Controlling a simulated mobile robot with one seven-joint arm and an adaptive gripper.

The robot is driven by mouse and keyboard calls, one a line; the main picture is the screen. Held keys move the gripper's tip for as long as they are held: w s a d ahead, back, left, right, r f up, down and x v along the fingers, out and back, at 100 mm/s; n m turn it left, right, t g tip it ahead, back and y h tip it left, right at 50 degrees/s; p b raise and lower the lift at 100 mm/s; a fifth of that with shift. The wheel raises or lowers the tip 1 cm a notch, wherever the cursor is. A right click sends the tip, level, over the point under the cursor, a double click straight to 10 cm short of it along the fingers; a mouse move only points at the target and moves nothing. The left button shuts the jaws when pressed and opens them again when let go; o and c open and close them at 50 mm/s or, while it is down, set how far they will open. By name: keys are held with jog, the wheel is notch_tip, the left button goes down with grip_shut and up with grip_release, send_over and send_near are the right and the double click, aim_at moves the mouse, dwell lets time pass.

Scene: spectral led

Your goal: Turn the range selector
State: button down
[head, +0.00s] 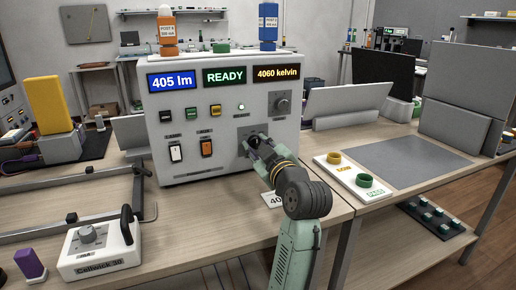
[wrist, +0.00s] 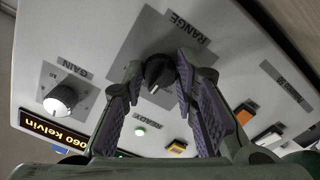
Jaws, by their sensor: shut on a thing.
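The range selector (wrist: 157,73) is a black knob with a light pointer line, on a grey plate marked RANGE on the front of the white instrument box (head: 178,112). In the wrist view my gripper (wrist: 160,68) has one purple-padded finger on each side of the knob and is shut on it. The pointer line slants down and left in that view. In the head view my gripper (head: 252,147) reaches the lower right of the front panel, and its fingers mostly hide the knob. The box's displays read 405 lm, READY and 4060 kelvin.
The gain knob (wrist: 60,99) sits near the range plate. White and orange rocker switches (head: 206,148) are left of my gripper. A white tray with yellow and green rings (head: 364,181) lies to the right. A white Callwick 30 box (head: 97,250) stands at the front left.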

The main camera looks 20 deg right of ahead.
dwell(0.3)
jog(key=c, duration=1.3)
grip_release()
jog(key=s, duration=1.2)
jog(key=shift+d, duration=0.2)
